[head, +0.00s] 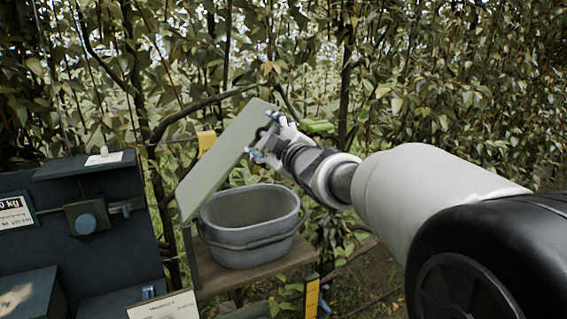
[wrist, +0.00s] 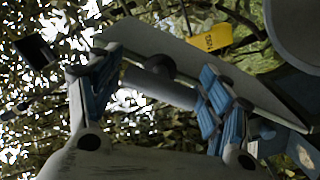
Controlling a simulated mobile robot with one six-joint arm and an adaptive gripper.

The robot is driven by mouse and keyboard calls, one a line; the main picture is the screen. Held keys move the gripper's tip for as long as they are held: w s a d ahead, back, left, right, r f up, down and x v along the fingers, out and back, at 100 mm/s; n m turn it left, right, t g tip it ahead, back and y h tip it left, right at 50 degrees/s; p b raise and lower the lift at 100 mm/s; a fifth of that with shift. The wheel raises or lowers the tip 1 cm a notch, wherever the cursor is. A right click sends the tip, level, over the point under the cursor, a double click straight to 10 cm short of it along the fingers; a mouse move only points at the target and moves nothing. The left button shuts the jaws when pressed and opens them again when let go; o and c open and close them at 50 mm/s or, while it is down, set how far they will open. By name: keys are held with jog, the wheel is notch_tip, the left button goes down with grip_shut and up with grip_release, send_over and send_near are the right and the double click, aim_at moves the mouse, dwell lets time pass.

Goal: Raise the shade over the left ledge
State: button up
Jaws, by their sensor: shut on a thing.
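The shade (head: 225,155) is a flat pale green panel, tilted steeply above the ledge (head: 255,273), its upper end near my gripper. My gripper (head: 262,146) is at its right edge in the head view. In the wrist view the panel (wrist: 180,55) runs slantwise behind my fingers, and my gripper (wrist: 155,92) is shut around a dark grey bar-like handle (wrist: 150,84) at the panel's edge. The fingers partly hide the handle. The wooden ledge shows under the panel and carries a grey bucket (head: 247,238).
A yellow tag (head: 206,141) is behind the panel. A yellow-black post (head: 311,297) stands at the ledge's front right. Dense leaves and branches fill the back.

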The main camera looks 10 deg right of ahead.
jog(key=s+a+r+n+b, duration=0.3)
jog(key=a+r+n+b, duration=0.1)
jog(key=a, duration=0.5)
jog(key=s+a+r+n+b, duration=0.3)
jog(key=a+r+n+b, duration=0.1)
jog(key=a, duration=0.5)
jog(key=shift+a+r+n, duration=0.25)
jog(key=shift+a+n, duration=0.05)
jog(key=o, duration=1.4)
jog(key=shift+o, duration=0.2)
jog(key=shift+s+r, duration=0.1)
